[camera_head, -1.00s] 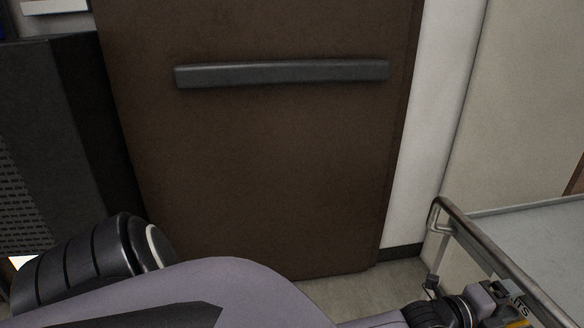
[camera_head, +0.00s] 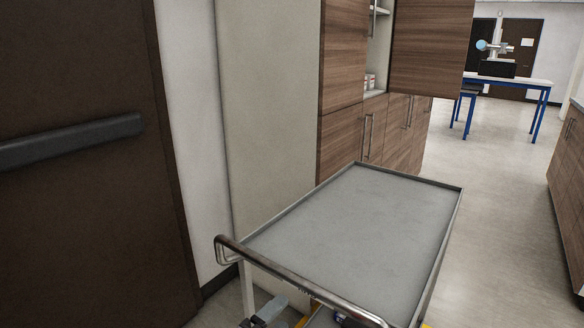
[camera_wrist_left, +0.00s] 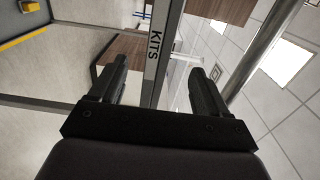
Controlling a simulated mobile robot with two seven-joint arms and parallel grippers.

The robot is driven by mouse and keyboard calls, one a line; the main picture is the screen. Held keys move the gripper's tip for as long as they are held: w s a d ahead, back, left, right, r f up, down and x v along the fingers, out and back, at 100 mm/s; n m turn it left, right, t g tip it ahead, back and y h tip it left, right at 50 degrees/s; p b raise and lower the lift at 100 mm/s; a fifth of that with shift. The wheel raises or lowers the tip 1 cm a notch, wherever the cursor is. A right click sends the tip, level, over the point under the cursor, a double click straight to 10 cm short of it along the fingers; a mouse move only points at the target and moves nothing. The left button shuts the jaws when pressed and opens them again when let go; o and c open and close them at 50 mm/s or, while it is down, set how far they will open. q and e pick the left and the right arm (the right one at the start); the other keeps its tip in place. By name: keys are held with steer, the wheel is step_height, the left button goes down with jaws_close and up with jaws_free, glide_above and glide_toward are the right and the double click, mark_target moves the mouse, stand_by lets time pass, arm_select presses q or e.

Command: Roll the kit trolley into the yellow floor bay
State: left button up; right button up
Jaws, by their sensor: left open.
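The kit trolley (camera_head: 355,225) has a grey flat top with a raised metal rim and a bent tubular handle (camera_head: 300,285) on its near side. The top is bare. My left gripper (camera_head: 268,310) shows only partly, low beside the handle. In the left wrist view my left gripper (camera_wrist_left: 158,66) is open, its two fingers on either side of a grey trolley part with a "KITS" label (camera_wrist_left: 153,50). I cannot tell whether they touch it. A metal tube (camera_wrist_left: 262,48) runs to the right of the fingers. My right gripper is not in view. No yellow floor bay can be made out for certain.
A brown door (camera_head: 90,220) with a dark bar stands at left. Wooden cabinets (camera_head: 340,135) and a pale side panel stand close behind the trolley. Open floor (camera_head: 490,230) lies to the right, with a blue-legged table (camera_head: 525,85) far back. A yellow strip (camera_wrist_left: 22,40) shows in the left wrist view.

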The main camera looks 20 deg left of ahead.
arm_select(q)
steer(key=s+a+f+n+g+y, duration=0.1)
steer(key=s+f+n+g+y, duration=0.1)
steer(key=s+f+n, duration=0.4)
steer(key=s+a+f+n+g+y, duration=0.2)
steer(key=s+f+n+g, duration=0.2)
steer(key=s+n, duration=0.9)
step_height(320, 180, down, 3)
steer(key=shift+s+a+r+n+g, duration=0.15)
steer(key=shift+s+n+g, duration=0.15)
steer(key=shift+s, duration=0.7)
